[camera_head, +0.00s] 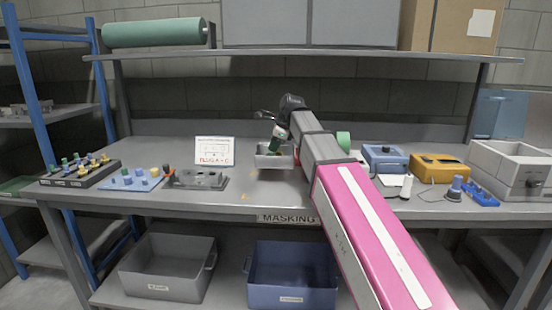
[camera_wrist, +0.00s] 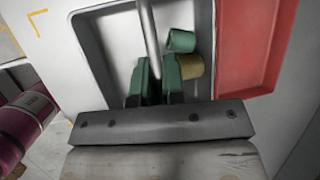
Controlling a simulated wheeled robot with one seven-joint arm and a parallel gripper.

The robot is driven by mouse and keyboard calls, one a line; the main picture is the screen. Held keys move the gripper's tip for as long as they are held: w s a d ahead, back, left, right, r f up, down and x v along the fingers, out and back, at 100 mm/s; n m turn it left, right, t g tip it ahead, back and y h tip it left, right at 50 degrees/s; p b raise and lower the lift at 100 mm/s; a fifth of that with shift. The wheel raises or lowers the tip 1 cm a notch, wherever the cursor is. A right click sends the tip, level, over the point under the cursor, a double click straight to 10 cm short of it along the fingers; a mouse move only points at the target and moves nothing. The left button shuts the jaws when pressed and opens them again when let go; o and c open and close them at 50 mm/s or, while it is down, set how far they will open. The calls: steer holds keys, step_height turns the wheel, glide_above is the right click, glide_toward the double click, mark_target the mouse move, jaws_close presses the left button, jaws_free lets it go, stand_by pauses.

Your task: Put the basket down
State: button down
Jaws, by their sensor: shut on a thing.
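The basket (camera_head: 270,162) is a small light grey open box at the middle of the workbench, partly hidden behind my arm. In the wrist view the basket (camera_wrist: 112,40) fills the upper middle, with a grey rod-like handle (camera_wrist: 148,38) across it. My gripper (camera_head: 276,143) is above the basket. Its green fingers (camera_wrist: 154,80) are shut on the handle. A green cylinder (camera_wrist: 181,40) and a tan cylinder (camera_wrist: 191,66) lie inside the basket. I cannot tell whether the basket's bottom touches the bench.
A red tray (camera_wrist: 247,45) lies close to the basket's right in the wrist view. Peg boards (camera_head: 131,179) and a sign card (camera_head: 214,151) stand left. Blue (camera_head: 384,158) and yellow (camera_head: 438,167) boxes stand right. A shelf (camera_head: 300,53) runs above.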

steer(key=w+f, duration=0.2)
steer(key=w, duration=0.1)
steer(key=shift+w+f, duration=0.1)
steer(key=shift+w, duration=0.15)
steer(key=shift+f, duration=2)
steer(key=c, duration=1.2)
jaws_free()
steer(key=v, duration=1.2)
